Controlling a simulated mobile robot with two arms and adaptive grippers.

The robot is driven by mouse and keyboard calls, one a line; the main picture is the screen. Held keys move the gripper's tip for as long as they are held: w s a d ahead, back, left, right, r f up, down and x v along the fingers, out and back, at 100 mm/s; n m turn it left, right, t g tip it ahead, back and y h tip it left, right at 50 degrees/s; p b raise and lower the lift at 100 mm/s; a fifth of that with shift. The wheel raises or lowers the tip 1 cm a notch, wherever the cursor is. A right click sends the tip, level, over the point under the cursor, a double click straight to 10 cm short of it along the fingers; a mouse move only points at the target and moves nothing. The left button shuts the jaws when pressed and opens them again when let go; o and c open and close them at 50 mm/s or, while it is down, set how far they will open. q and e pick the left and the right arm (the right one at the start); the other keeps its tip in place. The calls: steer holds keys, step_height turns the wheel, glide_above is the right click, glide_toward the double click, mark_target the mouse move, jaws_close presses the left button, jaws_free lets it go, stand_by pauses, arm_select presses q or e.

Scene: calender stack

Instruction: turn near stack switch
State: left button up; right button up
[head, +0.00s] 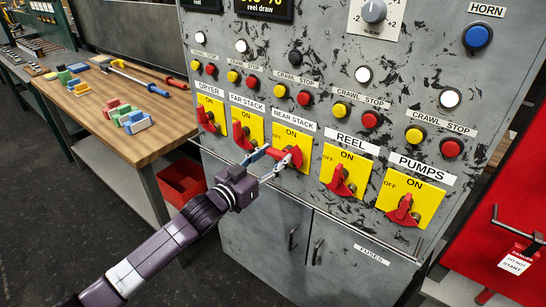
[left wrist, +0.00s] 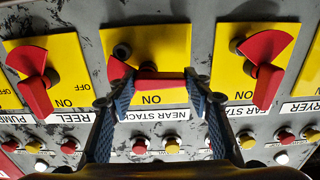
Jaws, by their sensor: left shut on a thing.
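The near stack switch is a yellow plate (head: 303,138) with a red handle (head: 296,155), third from the left in the row on the grey cabinet, under a NEAR STACK label. My left gripper (head: 279,156) reaches up to it from the lower left, fingers at the handle. In the left wrist view, which shows the panel upside down, my left gripper (left wrist: 157,76) has its blue-padded fingers on either side of the red handle (left wrist: 155,84), shut on it. The handle lies crosswise in that view. The fingers partly cover the plate (left wrist: 165,45). My right gripper is not in view.
The far stack switch (head: 247,130) and reel switch (head: 342,172) flank it closely. Crawl and stop buttons sit above. A wooden table (head: 150,135) with coloured items stands left, a red bin (head: 181,184) beneath it. A red panel (head: 500,240) stands right.

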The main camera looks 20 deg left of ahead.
arm_select(q)
steer(key=shift+m, duration=0.3)
steer(key=m, duration=0.1)
steer(key=m+p, duration=0.1)
steer(key=m, duration=0.1)
steer(key=shift+r, duration=0.35)
steer(key=m, duration=0.1)
steer(key=m+p, duration=0.1)
steer(key=m, duration=0.3)
steer(key=shift+s+d+r, duration=0.1)
steer(key=shift+d+r, duration=0.15)
steer(key=shift+r, duration=0.05)
steer(key=m, duration=0.3)
steer(key=m+p, duration=0.1)
steer(key=m, duration=0.1)
steer(key=shift+s+d+r, duration=0.1)
steer(key=shift+d+r, duration=0.1)
steer(key=shift+d, duration=0.1)
steer(key=m, duration=0.3)
steer(key=shift+s+d+m, duration=0.1)
steer(key=shift+d+m, duration=0.15)
steer(key=shift+m, duration=0.35)
